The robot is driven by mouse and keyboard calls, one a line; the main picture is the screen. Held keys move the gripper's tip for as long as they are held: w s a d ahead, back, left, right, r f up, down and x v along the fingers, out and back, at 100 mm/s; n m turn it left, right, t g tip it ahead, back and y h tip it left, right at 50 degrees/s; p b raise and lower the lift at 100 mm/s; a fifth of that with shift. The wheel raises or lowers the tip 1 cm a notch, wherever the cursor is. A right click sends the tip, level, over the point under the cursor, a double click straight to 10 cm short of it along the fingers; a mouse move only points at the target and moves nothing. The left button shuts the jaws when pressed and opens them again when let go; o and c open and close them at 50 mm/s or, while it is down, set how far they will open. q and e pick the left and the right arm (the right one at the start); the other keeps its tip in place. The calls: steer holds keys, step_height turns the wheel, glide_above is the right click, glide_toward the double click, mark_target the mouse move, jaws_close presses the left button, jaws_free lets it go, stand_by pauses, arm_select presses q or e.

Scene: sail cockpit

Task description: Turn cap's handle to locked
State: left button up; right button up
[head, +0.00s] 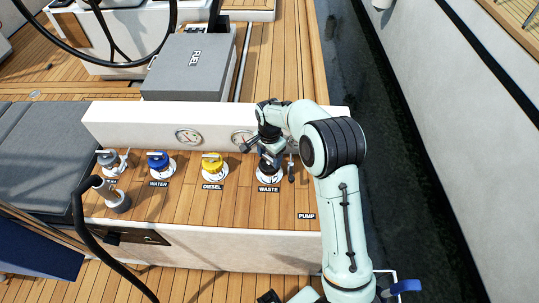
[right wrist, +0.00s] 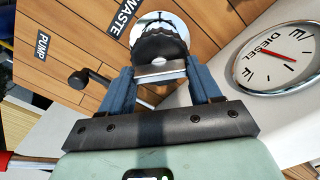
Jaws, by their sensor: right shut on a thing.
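The black cap (right wrist: 160,45) sits on a round bright metal plate beside the WASTE label (head: 268,189). In the head view my right gripper (head: 269,155) comes down over this cap and hides most of it. In the right wrist view the gripper (right wrist: 161,75) has its two blue fingers on either side of the cap's flat silver handle (right wrist: 160,71), and it is shut on that handle. The handle lies crosswise between the fingers. Its lock marking cannot be read. My left gripper is not in view.
A blue WATER cap (head: 157,160) and a yellow DIESEL cap (head: 212,162) stand left of it. A small lever (head: 291,170) stands close on the right. The white wall with gauges (head: 188,136) rises behind. A nozzle (head: 116,198) with a black hose is at left.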

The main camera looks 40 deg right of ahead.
steer(key=shift+m, duration=0.3)
steer(key=o, duration=1.1)
steer(key=shift+c, duration=0.2)
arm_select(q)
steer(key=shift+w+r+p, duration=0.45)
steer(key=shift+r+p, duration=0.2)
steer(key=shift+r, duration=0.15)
arm_select(e)
step_height(320, 180, up, 14)
steer(key=shift+f, duration=0.25)
